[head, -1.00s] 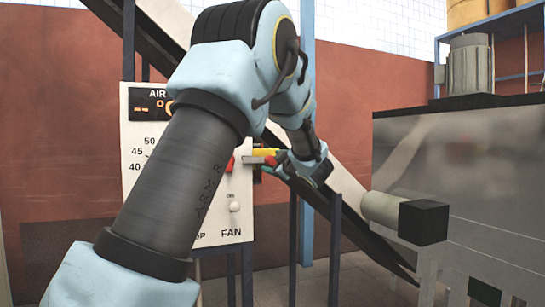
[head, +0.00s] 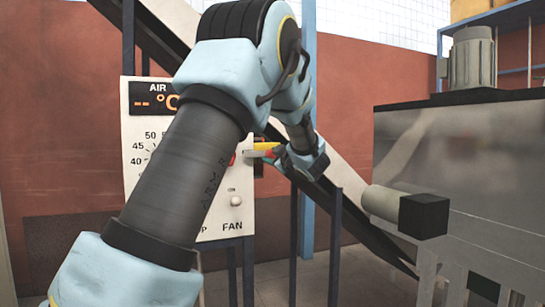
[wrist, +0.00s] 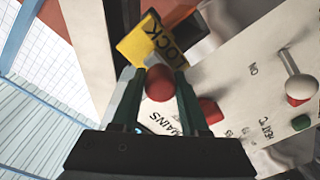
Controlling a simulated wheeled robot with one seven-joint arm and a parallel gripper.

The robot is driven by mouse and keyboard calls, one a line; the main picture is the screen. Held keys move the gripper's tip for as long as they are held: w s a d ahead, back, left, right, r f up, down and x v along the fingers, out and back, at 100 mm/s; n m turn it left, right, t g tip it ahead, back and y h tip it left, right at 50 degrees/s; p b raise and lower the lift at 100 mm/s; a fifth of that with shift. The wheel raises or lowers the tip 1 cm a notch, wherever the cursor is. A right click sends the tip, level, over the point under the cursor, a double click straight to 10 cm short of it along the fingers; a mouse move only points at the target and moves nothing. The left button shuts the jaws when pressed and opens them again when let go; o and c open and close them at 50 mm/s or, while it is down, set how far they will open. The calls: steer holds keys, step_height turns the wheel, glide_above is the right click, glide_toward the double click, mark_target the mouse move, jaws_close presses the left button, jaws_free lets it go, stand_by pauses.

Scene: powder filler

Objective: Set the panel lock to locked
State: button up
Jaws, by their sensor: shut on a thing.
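The control panel (head: 134,184) stands behind my arm in the head view, its middle hidden. At its right edge is a yellow lock plate (head: 264,146). A red ball knob (wrist: 160,84) lies beside the plate, between the two dark green fingers of my gripper (wrist: 161,80). My gripper is shut on this knob.
A sloping conveyor (head: 345,205) passes behind my wrist. A grey machine (head: 460,150) with a projecting cylinder (head: 382,203) stands at right.

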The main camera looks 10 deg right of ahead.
mark_target(258, 155)
jaws_close()
stand_by(0.7)
steer(key=shift+f, duration=0.1)
steer(key=a+b, duration=0.2)
steer(key=a, duration=0.1)
steer(key=shift+s+f, duration=0.1)
steer(key=shift+s, duration=0.1)
steer(key=shift+a, duration=0.2)
steer(key=o, duration=1)
jaws_free()
steer(key=shift+r, duration=0.2)
